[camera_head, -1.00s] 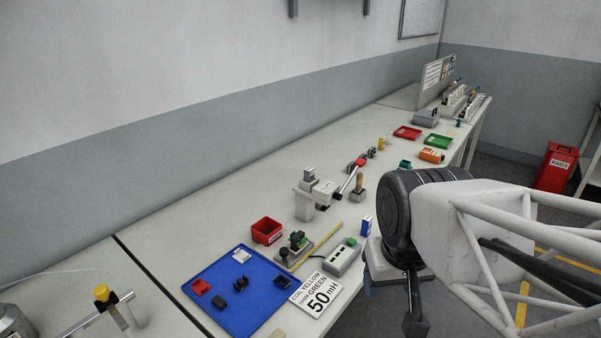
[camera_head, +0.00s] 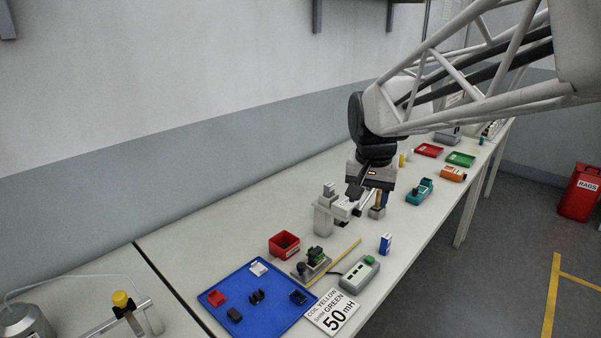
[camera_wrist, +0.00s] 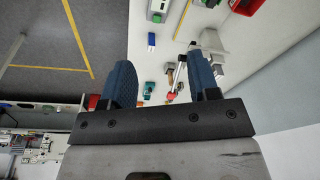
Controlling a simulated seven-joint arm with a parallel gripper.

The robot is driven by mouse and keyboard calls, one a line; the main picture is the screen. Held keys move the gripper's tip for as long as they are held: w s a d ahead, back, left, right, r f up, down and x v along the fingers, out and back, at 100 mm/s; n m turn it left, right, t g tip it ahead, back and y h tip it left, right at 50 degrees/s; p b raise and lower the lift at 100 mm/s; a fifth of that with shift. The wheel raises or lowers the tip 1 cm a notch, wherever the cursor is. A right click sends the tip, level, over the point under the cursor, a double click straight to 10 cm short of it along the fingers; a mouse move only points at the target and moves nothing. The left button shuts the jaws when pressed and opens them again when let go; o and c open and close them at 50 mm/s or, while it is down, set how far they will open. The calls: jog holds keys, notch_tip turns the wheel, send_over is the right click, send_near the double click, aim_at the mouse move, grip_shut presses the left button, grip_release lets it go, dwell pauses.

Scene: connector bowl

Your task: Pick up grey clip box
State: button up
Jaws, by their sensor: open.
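My gripper (camera_head: 362,196) is in the air above the middle of the long bench, beside a small grey stand (camera_head: 323,218). In the wrist view its two blue pads (camera_wrist: 163,82) are wide apart with nothing gripped between them. A grey box (camera_head: 446,136) stands at the far part of the bench, partly hidden by my arm; it may be the clip box, but I cannot read any label. A grey box with a green button (camera_head: 359,273) lies near the front edge, well below and in front of my gripper.
A blue tray (camera_head: 262,322) holds several small connectors. A red bin (camera_head: 284,244), a white "50 mH" card (camera_head: 332,312), a yellow stick (camera_head: 345,253) and a blue-white box (camera_head: 386,243) are nearby. A teal device (camera_head: 420,192), orange box (camera_head: 453,174), red tray (camera_head: 429,150) and green tray (camera_head: 460,159) stand farther back.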

jog(key=w+a+f+m, duration=0.2)
jog(key=w, duration=1.3)
jog(key=m+g, duration=0.1)
jog(key=m, duration=0.2)
send_over(329, 184)
jog(key=shift+h, duration=0.3)
jog(key=f, duration=0.4)
jog(key=shift+s+a+f, duration=0.25)
jog(key=shift+s+a, duration=0.05)
jog(key=shift+w+f, duration=0.1)
jog(key=shift+w, duration=0.05)
jog(key=shift+d+f, duration=0.1)
jog(key=shift+f, duration=1.2)
jog(key=shift+w+d+f, duration=0.15)
jog(key=shift+f, duration=1.15)
jog(key=shift+w+d+f, duration=0.1)
jog(key=shift+f, duration=1.15)
